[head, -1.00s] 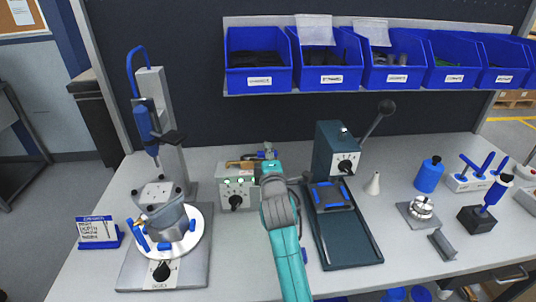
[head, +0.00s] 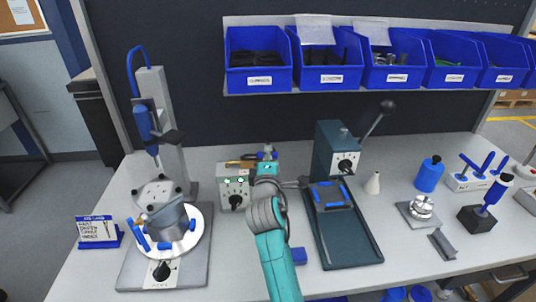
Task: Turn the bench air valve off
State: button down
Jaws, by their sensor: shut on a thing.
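The bench air valve (head: 268,154) is a small fitting with blue on it, at the back of the bench just right of a grey control box (head: 234,188). My gripper (head: 267,164) is at the valve, at the end of my teal arm, and is shut on its handle. My own wrist hides most of the fingers and the lower part of the valve, so the exact handle angle is hard to tell. A brass-coloured piece (head: 240,165) lies along the top of the control box, left of the valve.
A dark green press (head: 334,150) with a long lever and a tray (head: 350,245) stand close on the right. A round fixture (head: 165,215) on a turntable is at left. Blue bins (head: 258,80) hang above the back. A blue block (head: 299,256) lies beside my arm.

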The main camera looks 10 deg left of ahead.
jog(key=m+h, duration=0.1)
jog(key=h, duration=0.1)
jog(key=s+m+h, duration=0.1)
jog(key=h, duration=0.1)
jog(key=s+m+h, duration=0.1)
jog(key=h, duration=0.1)
jog(key=shift+a+m, duration=0.15)
jog(key=shift+m, duration=0.25)
jog(key=shift+s+a+m+g+h, duration=0.15)
jog(key=shift+s+m+g+h, duration=0.35)
jog(key=shift+m+h, duration=0.55)
jog(key=shift+s+a+m+g+h, duration=0.15)
jog(key=shift+s+m+g+h, duration=0.35)
jog(key=shift+h, duration=0.9)
jog(key=shift+s+a+m+g+h, duration=0.15)
jog(key=shift+s+m+g+h, duration=0.15)
jog(key=shift+m+g+h, duration=0.6)
jog(key=shift+m+h, duration=0.25)
jog(key=shift+h, duration=0.2)
jog(key=c, duration=1.4)
grip_release()
jog(key=v, duration=1.2)
jog(key=shift+f, duration=0.2)
jog(key=shift+s, duration=0.1)
jog(key=shift+c, duration=0.2)
